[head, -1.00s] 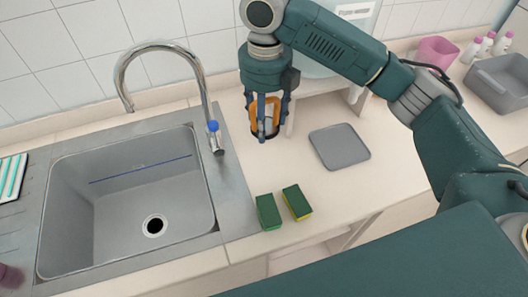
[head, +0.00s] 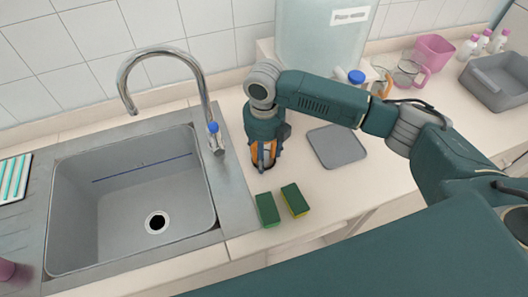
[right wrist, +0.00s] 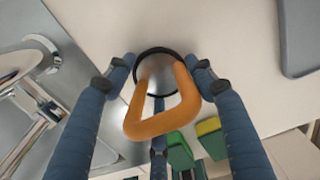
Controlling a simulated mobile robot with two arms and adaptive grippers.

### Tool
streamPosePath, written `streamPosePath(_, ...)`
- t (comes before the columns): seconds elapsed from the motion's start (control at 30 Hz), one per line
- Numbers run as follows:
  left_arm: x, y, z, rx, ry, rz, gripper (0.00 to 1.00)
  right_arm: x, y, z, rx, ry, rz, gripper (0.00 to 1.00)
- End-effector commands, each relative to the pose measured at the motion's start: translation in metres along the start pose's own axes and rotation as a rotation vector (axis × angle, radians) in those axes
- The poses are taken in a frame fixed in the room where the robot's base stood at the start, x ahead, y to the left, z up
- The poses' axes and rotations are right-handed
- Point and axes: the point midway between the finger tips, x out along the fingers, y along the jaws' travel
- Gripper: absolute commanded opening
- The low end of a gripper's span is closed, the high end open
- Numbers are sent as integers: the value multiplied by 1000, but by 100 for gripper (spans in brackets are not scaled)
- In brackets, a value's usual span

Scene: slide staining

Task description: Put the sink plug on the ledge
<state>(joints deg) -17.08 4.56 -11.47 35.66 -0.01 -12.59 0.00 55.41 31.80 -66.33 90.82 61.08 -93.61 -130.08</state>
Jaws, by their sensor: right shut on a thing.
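The sink plug (right wrist: 157,68) shows in the right wrist view as a round grey disc with a black rim and an orange loop handle. My right gripper (head: 264,160) is shut on it, with fingers around the orange handle; the fingers (right wrist: 163,78) also show in the right wrist view. The plug is low over the counter right of the sink, behind the two sponges. I cannot tell whether it touches the counter. A pale ledge (head: 70,124) runs along the wall behind the sink. My left gripper is not in view.
The grey sink (head: 90,220) with its tap (head: 200,90) is at left. Two green-yellow sponges (head: 268,210) (head: 295,200) lie in front of the gripper. A grey mat (head: 337,147) lies right of it. A large clear container (head: 325,40) stands behind. A grey bin (head: 495,85) is far right.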

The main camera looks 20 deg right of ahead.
Motion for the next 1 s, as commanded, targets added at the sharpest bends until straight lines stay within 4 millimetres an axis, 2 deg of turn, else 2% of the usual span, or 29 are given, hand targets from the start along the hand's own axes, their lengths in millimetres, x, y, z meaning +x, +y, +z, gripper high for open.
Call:
streamPosePath(0.2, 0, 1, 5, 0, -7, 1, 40, 2, 0, 0, 0, 0, 1, 22)
streamPosePath(0.23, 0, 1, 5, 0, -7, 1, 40, 3, 0, 0, 0, 0, 1, 56)
streamPosePath(0.3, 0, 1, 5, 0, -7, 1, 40, 2, 0, 0, 0, 0, 1, 70)
streamPosePath(0.33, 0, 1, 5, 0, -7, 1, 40, 2, 0, 0, 0, 0, 1, 73)
streamPosePath(0.6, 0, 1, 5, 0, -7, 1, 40, 2, 0, 0, 1, 0, 0, 73)
streamPosePath(0.73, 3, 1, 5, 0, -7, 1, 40, -6, 0, 1, 0, -3, 1, 73)
streamPosePath(0.87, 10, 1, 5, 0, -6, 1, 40, -26, 0, 2, 0, -6, 2, 73)
streamPosePath(1.0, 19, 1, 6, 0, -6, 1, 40, -56, 0, 2, 0, -6, 2, 73)
